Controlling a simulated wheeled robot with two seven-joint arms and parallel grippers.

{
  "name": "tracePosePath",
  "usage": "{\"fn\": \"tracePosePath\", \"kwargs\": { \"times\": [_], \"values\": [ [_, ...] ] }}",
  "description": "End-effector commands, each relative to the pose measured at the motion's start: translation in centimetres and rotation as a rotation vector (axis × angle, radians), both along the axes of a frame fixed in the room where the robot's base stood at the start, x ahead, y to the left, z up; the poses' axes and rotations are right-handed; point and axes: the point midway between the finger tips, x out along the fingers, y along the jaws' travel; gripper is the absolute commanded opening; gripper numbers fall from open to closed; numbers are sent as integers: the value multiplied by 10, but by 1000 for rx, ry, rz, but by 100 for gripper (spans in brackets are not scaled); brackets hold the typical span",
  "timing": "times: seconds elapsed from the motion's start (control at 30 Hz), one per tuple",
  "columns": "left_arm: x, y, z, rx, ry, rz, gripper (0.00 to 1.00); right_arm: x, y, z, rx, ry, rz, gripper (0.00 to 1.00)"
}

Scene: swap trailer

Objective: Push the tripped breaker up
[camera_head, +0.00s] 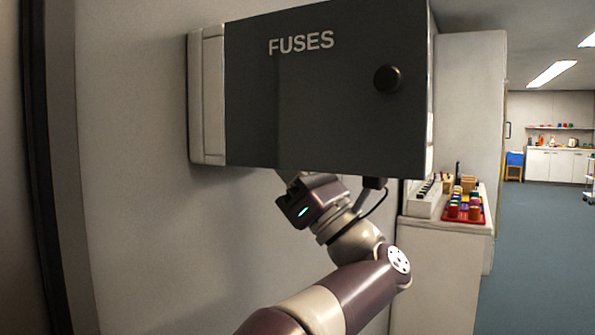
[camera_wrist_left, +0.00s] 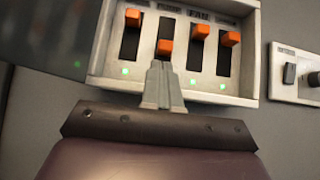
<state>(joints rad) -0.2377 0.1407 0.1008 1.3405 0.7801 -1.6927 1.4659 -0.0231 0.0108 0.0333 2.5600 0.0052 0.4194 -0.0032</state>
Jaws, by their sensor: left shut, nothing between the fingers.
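In the left wrist view, the fuse box (camera_wrist_left: 101,55) is open and shows a row of breakers with orange levers. The second lever from the left (camera_wrist_left: 165,47) sits lower than the first (camera_wrist_left: 132,18), third (camera_wrist_left: 200,32) and fourth (camera_wrist_left: 231,39). My left gripper (camera_wrist_left: 161,66) is shut and empty, its tips just below the low lever. I cannot tell whether they touch it. In the head view, the dark door marked FUSES (camera_head: 300,100) hides the breakers and my left fingers; my left wrist shows below the door. My right gripper is not in view.
Green lights show under the first, third and fourth breakers; my fingers cover the spot under the second. A switch panel (camera_wrist_left: 284,86) is mounted right of the box. In the head view, a counter (camera_head: 440,228) with a red tray (camera_head: 484,219) stands at the right.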

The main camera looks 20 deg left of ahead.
Motion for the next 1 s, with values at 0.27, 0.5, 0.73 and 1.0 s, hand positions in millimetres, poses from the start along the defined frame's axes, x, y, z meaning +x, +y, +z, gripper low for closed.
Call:
{"fn": "tracePosePath", "kwargs": {
  "times": [0.27,0.5,0.73,1.0],
  "values": [
    [2,18,18,1,2,-1,0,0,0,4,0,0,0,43],
    [2,18,18,1,2,-1,0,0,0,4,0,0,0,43],
    [2,18,43,0,-1,-1,0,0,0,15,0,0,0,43],
    [2,18,61,1,1,-1,0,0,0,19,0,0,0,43]
  ]
}}
